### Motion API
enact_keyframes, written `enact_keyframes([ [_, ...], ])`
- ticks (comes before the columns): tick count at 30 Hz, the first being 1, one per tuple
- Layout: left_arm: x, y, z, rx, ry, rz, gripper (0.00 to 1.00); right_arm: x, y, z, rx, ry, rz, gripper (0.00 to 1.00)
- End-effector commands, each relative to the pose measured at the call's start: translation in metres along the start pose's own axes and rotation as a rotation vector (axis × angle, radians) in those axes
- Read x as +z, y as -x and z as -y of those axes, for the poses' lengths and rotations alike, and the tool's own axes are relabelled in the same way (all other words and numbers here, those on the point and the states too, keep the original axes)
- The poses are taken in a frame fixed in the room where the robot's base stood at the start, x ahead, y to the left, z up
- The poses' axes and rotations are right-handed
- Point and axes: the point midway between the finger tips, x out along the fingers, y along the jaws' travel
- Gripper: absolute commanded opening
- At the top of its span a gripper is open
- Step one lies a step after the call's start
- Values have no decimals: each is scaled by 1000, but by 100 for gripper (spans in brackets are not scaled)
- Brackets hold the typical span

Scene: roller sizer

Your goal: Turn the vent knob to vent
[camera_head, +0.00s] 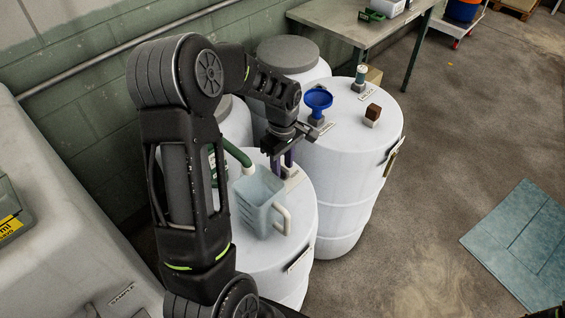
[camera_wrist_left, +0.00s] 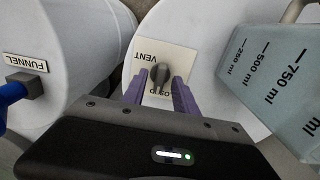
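The vent knob (camera_wrist_left: 158,74) is a small dark grey knob on a cream plate (camera_wrist_left: 180,58) on a white drum's lid. The plate reads VENT near one edge; lettering by the opposite edge is partly hidden by a finger. The knob's exact pointing is hard to tell. My left gripper (camera_wrist_left: 159,78) has its purple fingers apart, one on each side of the knob in the left wrist view; contact cannot be made out. In the head view the left gripper (camera_head: 283,158) points down over the plate (camera_head: 293,179), hiding the knob. My right gripper is not in view.
A translucent measuring jug (camera_head: 258,204) stands on the same lid, close to the left gripper. A green hose nozzle (camera_head: 237,154) is beside it.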

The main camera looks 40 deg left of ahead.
Motion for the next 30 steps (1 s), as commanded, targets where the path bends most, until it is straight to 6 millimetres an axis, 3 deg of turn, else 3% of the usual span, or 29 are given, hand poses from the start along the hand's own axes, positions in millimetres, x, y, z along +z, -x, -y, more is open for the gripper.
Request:
enact_keyframes([
  [6,0,0,0,0,0,0,34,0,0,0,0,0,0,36],
  [18,0,0,0,0,0,0,1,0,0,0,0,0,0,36],
  [30,0,0,0,0,0,0,0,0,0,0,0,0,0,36],
])
